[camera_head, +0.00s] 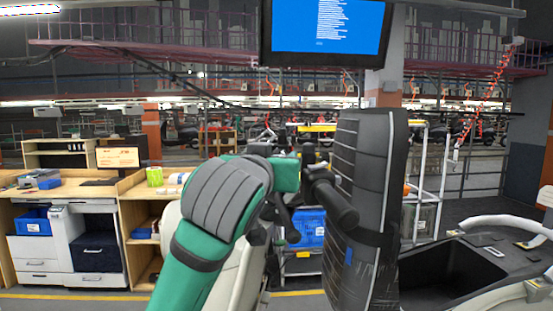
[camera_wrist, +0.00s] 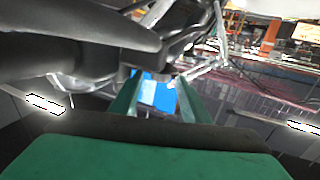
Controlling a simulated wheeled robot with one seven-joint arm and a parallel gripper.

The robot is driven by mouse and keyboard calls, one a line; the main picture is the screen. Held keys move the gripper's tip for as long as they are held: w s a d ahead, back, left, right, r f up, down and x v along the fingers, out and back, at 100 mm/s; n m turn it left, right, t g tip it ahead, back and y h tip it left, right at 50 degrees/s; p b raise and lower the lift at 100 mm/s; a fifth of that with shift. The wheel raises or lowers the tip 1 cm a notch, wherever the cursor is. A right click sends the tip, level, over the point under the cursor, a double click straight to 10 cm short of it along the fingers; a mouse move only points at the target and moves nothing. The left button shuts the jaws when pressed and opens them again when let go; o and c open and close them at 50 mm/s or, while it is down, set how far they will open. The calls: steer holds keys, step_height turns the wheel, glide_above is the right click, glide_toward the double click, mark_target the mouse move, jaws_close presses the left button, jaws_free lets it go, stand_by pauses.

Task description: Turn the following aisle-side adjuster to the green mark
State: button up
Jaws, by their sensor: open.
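My gripper (camera_wrist: 157,98) shows in the wrist view as two green fingers standing apart, with nothing between them but a distant blue patch. A large dark rounded bar (camera_wrist: 80,50) lies close to the camera at the upper left, and I cannot tell what it belongs to. In the head view a tall black padded panel (camera_head: 362,150) with a pale stripe stands right of my green arm. A dark cylinder (camera_head: 335,200) sits before its left edge. The gripper tips are hidden there. I cannot make out the adjuster or a green mark in either view.
A wooden workbench (camera_head: 75,190) with drawers stands at the left. Blue bins (camera_head: 308,228) sit on a rack behind my arm. A dark open tray (camera_head: 450,270) and pale curved body parts are at the right. A blue screen (camera_head: 325,30) hangs above.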

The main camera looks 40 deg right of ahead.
steer(key=shift+w, duration=0.2)
steer(key=c, duration=1.1)
steer(key=shift+o, duration=0.2)
steer(key=shift+w+a+m+g+h, duration=0.1)
steer(key=shift+a+m+g+h, duration=0.05)
steer(key=shift+m+g+h, duration=0.75)
steer(key=shift+w+a+m+g+h, duration=0.1)
steer(key=shift+m+g+h, duration=0.3)
steer(key=shift+m+g, duration=0.5)
steer(key=o, duration=1.1)
steer(key=shift+c, duration=0.2)
